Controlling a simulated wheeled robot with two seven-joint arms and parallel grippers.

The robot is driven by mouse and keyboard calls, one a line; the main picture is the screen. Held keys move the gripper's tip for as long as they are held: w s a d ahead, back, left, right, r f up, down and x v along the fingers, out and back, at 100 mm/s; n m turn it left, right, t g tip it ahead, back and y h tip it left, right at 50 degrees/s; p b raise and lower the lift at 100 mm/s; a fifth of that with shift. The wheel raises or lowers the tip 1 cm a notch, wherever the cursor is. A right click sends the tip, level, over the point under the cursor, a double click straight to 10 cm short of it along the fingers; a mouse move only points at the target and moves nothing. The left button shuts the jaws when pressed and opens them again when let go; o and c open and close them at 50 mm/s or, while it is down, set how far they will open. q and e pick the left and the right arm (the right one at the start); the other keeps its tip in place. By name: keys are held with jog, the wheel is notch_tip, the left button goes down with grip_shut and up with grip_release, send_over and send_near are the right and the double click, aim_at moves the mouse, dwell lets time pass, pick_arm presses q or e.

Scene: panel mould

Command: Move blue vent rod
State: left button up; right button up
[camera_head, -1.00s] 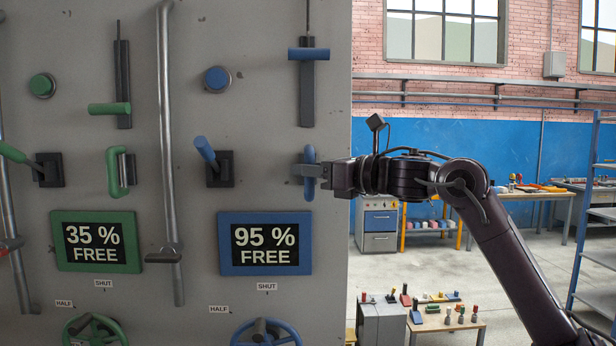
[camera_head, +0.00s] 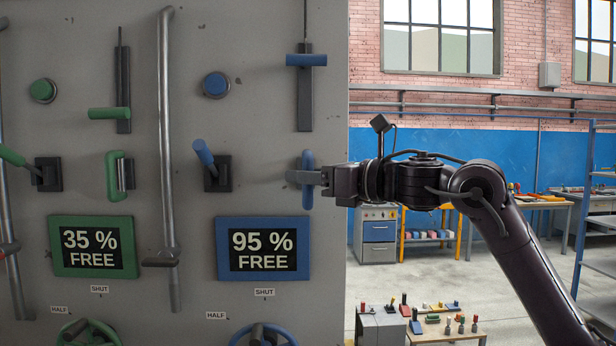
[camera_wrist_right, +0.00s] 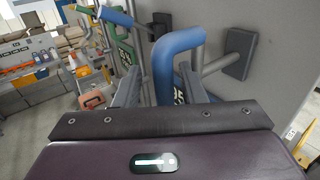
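The blue vent rod appears to be the blue T-shaped handle (camera_head: 306,60) on a dark vertical slide at the panel's upper right; no label confirms this. My right gripper (camera_head: 297,177) is lower down, at an upright blue grab handle (camera_head: 307,200) near the panel's right edge. In the right wrist view its two fingers (camera_wrist_right: 158,88) stand on either side of the blue grab handle (camera_wrist_right: 172,55), with a gap visible, so they look open around it. The far fingertips are partly hidden. My left gripper is not in view.
A blue lever (camera_head: 204,152), blue button (camera_head: 215,84) and blue-framed display (camera_head: 222,265) reading 95 % FREE are left of the grab handle. A vertical grey pipe (camera_head: 168,130) separates them from green controls. Right of the panel is open floor with a low table (camera_head: 455,337).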

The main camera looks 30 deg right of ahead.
jog(key=b+v, duration=0.3)
jog(key=v, duration=0.4)
jog(key=shift+s+b, duration=0.35)
jog(key=shift+b, duration=0.05)
jog(key=shift+d, duration=0.15)
